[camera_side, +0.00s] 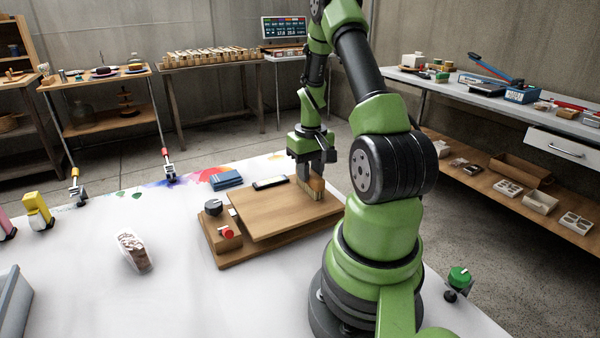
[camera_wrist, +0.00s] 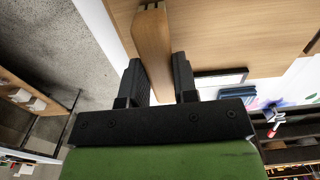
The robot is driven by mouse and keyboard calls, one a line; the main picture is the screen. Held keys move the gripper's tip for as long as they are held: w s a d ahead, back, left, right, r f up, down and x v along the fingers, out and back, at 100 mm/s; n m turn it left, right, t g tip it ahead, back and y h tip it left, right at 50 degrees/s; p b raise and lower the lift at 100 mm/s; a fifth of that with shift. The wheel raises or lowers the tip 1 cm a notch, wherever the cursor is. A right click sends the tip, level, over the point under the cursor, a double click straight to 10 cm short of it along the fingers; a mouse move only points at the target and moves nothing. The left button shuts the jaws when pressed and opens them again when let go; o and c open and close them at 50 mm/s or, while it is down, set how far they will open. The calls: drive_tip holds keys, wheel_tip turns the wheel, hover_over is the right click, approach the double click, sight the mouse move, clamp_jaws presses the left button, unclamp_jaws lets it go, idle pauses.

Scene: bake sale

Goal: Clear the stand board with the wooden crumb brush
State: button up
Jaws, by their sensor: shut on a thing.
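The wooden crumb brush (camera_side: 316,185) is upright in my gripper (camera_side: 313,168), bristles down at the board's back right part. In the wrist view, the brush's wooden body (camera_wrist: 152,48) stands between the two dark fingers of my gripper (camera_wrist: 158,82), which are shut on it. The stand board (camera_side: 268,213) is a flat wooden plate on a wooden base, with a dark knob and a red button at its left. It also shows in the wrist view (camera_wrist: 225,35). I cannot tell whether the bristles touch the board. No crumbs can be made out on it.
Blue folded cloths (camera_side: 227,179) and a dark flat device (camera_side: 270,183) lie behind the board. A clear scoop or bag (camera_side: 134,251) lies to the left on the white table (camera_side: 180,290). A green knob (camera_side: 459,278) is at the front right. The table's front left is mostly clear.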

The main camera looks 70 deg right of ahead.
sight(321, 179)
drive_tip(key=shift+w+a+r, duration=0.1)
drive_tip(key=shift+w+a, duration=4.8)
drive_tip(key=shift+a, duration=0.15)
drive_tip(key=shift+s+d, duration=1.2)
drive_tip(key=shift+s, duration=0.95)
drive_tip(key=shift+s+d, duration=1.25)
drive_tip(key=shift+s, duration=0.85)
drive_tip(key=shift+s+d, duration=1.2)
drive_tip(key=shift+s, duration=0.95)
drive_tip(key=shift+w+a, duration=5.15)
drive_tip(key=shift+s+d, duration=5.2)
drive_tip(key=shift+w+a+r, duration=0.1)
drive_tip(key=shift+w+a, duration=5.1)
wheel_tip(321, 179, up, 8)
